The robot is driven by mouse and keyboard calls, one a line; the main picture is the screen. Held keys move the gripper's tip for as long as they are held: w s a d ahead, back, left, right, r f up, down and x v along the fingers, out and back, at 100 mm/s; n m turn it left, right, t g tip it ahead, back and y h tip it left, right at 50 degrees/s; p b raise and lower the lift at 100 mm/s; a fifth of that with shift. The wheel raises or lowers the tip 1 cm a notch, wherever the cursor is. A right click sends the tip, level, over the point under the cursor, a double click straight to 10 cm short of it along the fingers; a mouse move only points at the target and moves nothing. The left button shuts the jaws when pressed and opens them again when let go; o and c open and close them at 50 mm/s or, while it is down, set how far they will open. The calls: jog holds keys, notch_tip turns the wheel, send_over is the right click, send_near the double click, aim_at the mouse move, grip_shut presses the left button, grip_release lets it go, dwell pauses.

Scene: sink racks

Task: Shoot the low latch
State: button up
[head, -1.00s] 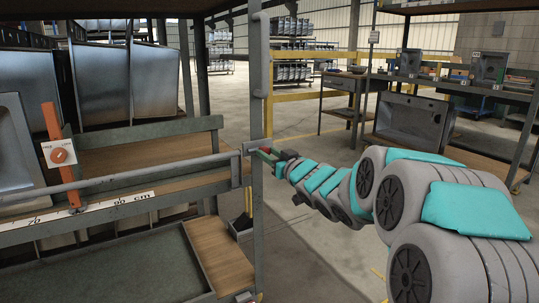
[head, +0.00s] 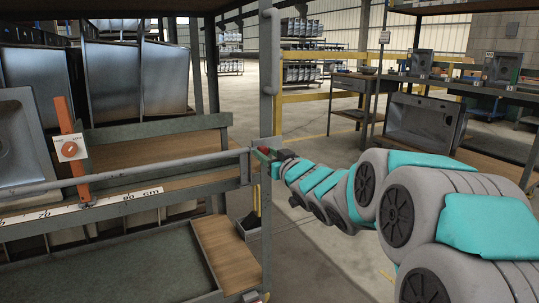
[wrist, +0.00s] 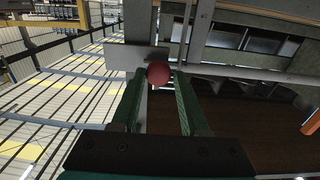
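A red round knob (wrist: 158,73) shows in the wrist view at the fingertips of my gripper (wrist: 160,76). The green fingers stand apart on either side of it, with a narrow gap at least on the right; I cannot tell if the left one touches. In the head view my gripper (head: 264,156) is at the grey rack post, beside the end of a long grey bar (head: 150,165); the knob is hardly visible there. Another small fitting with a red spot (head: 264,296) sits low on the same post, at the bottom edge.
Metal sinks (head: 110,80) stand on the rack. Floor right of the post is open.

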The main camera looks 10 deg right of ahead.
jog(key=o, duration=0.4)
jog(key=shift+a, duration=0.15)
jog(key=shift+s, duration=0.1)
jog(key=v, duration=0.7)
jog(key=shift+s, duration=0.35)
